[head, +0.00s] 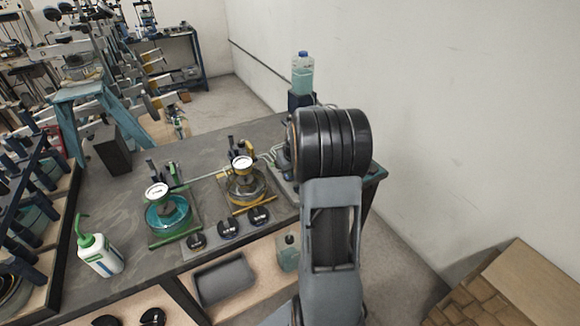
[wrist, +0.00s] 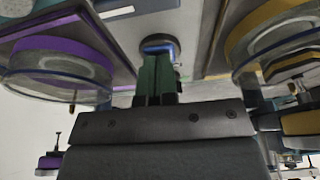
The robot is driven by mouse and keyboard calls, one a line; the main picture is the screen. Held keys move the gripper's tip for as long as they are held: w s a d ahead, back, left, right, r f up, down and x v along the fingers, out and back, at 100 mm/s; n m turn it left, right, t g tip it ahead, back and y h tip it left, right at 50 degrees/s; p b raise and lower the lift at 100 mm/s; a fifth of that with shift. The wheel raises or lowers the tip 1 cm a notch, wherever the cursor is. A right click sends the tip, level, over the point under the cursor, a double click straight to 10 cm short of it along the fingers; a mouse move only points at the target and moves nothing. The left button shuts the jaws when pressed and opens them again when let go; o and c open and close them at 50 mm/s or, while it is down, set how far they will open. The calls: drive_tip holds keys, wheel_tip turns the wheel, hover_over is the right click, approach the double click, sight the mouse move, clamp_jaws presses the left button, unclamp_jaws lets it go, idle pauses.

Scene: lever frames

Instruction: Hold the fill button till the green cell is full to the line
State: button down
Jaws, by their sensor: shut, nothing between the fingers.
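The green cell (head: 168,214) is a round clear vessel on a green-edged base, with teal liquid and a white-faced gauge on top. Its fill line is too small to make out. My gripper (wrist: 158,62) shows in the wrist view, its green fingers shut and empty. The fingertips are at a round blue-rimmed button (wrist: 158,44); I cannot tell whether they touch or press it. A purple cell (wrist: 60,65) is at left and a yellow cell (wrist: 275,45) at right there. In the head view my arm hides the gripper and this button.
The yellow cell (head: 245,186) stands beside the green one on the dark bench (head: 110,190). Several black round pieces lie along the bench's front. A squeeze bottle (head: 100,254) is at left. A bottle of teal liquid (head: 302,73) stands behind my arm.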

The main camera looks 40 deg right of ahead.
drive_tip(key=shift+s+a+f, duration=0.15)
drive_tip(key=shift+s+f, duration=0.05)
drive_tip(key=shift+f, duration=0.3)
drive_tip(key=shift+r+p, duration=0.4)
drive_tip(key=shift+r, duration=0.15)
drive_tip(key=r+p, duration=0.2)
drive_tip(key=r, duration=0.1)
drive_tip(key=shift+w+r, duration=0.15)
drive_tip(key=shift+w, duration=0.05)
drive_tip(key=b+v, duration=0.1)
drive_tip(key=v, duration=0.9)
drive_tip(key=shift+d+r, duration=0.2)
drive_tip(key=shift+r, duration=0.2)
drive_tip(key=s+a, duration=0.7)
drive_tip(key=a, duration=0.4)
drive_tip(key=s+a+f+n, duration=0.1)
drive_tip(key=s+a, duration=0.6)
drive_tip(key=a, duration=0.4)
drive_tip(key=shift+a+n+t+y, duration=0.3)
drive_tip(key=shift+t, duration=0.1)
